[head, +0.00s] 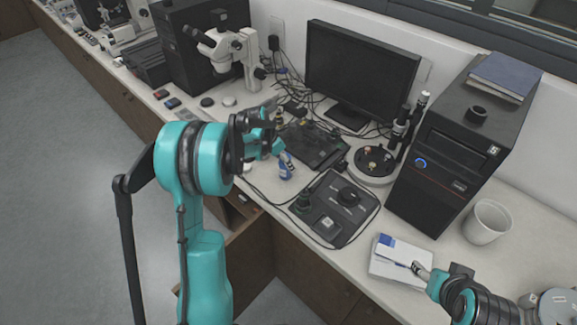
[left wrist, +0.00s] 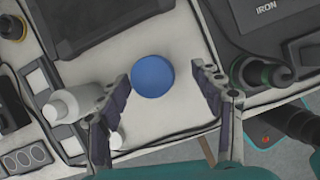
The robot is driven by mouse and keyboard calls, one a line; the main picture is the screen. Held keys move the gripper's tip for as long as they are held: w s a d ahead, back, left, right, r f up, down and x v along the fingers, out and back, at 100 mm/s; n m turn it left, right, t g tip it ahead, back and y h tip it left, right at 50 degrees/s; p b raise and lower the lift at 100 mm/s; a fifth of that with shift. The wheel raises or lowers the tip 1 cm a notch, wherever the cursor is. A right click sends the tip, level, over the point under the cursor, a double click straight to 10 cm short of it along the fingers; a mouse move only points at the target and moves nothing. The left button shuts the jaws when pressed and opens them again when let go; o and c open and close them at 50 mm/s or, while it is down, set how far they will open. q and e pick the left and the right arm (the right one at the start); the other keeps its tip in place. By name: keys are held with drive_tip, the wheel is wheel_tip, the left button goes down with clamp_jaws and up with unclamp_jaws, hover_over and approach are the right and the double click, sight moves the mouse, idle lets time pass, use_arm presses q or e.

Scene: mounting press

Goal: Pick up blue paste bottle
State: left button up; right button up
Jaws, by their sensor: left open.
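The blue paste bottle (head: 286,167) stands upright on the bench, blue with a pale label, in front of the dark board. In the left wrist view its round blue top (left wrist: 152,76) shows from above, between and just beyond the fingertips. My left gripper (head: 272,146) is open and empty, just above and behind the bottle in the head view; its spread fingers (left wrist: 166,98) also show in the left wrist view. They look apart from the bottle. My right gripper (head: 434,277) is at the lower right by a white box; its jaws are unclear.
A white bottle (left wrist: 75,103) stands close beside the left finger. The black soldering station (head: 335,207) is right of the blue bottle. A monitor (head: 360,68), microscope (head: 228,48) and cables crowd the back. The white box (head: 392,258) lies near the front edge.

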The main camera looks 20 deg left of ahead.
use_arm(q)
drive_tip(key=shift+w+f, duration=0.15)
drive_tip(key=shift+f, duration=0.75)
drive_tip(key=b+x, duration=0.1)
drive_tip(key=x, duration=0.1)
drive_tip(key=b+x, duration=0.1)
drive_tip(key=x, duration=0.2)
drive_tip(key=shift+w+a+f, duration=0.1)
drive_tip(key=shift+w+a, duration=0.1)
drive_tip(key=shift+w, duration=0.05)
drive_tip(key=shift+s, duration=0.1)
drive_tip(key=c, duration=1.4)
